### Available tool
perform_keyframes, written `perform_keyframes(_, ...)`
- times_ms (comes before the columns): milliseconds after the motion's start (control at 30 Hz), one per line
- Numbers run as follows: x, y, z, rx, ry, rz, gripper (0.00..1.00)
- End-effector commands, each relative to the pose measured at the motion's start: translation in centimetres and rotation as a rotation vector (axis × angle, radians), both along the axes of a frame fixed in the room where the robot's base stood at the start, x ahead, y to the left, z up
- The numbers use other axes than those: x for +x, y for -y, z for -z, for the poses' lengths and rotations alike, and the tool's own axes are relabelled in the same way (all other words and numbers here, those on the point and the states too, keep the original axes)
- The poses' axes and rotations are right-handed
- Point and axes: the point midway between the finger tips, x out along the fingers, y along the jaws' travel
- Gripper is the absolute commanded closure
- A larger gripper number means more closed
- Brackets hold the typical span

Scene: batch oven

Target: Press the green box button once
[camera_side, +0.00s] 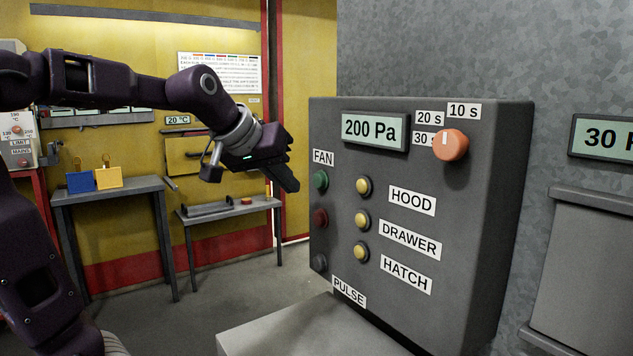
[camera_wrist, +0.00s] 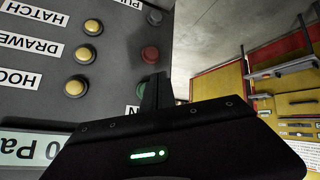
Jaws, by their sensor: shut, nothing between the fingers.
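The green button (camera_side: 320,180) sits at the left edge of the dark grey control box (camera_side: 470,240), beside the FAN label (camera_side: 323,157). In the wrist view, where the box appears upside down, the green button (camera_wrist: 146,86) is partly hidden behind my fingers. My gripper (camera_side: 291,185) is shut and empty. Its fingertips point toward the box and appear just left of the green button in the side view. A gap shows between them in that view, and I see no contact. My gripper (camera_wrist: 164,78) also shows in the wrist view.
Below the green button are a red button (camera_side: 320,218) and a grey button (camera_side: 319,263). Several yellow buttons (camera_side: 362,220) stand to the right. An orange knob (camera_side: 451,145) and a 200 Pa display (camera_side: 374,131) are above. A grey ledge (camera_side: 280,325) lies below the box.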

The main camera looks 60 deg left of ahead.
Motion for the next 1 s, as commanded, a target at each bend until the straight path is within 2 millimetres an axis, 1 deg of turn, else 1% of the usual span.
perform_keyframes(200,-2.1,0.0,0.0,-0.001,-0.001,0.000,1.00)
perform_keyframes(300,-2.6,0.0,0.0,-0.001,-0.001,0.000,1.00)
perform_keyframes(1000,-2.7,0.0,0.0,-0.001,-0.001,0.000,1.00)
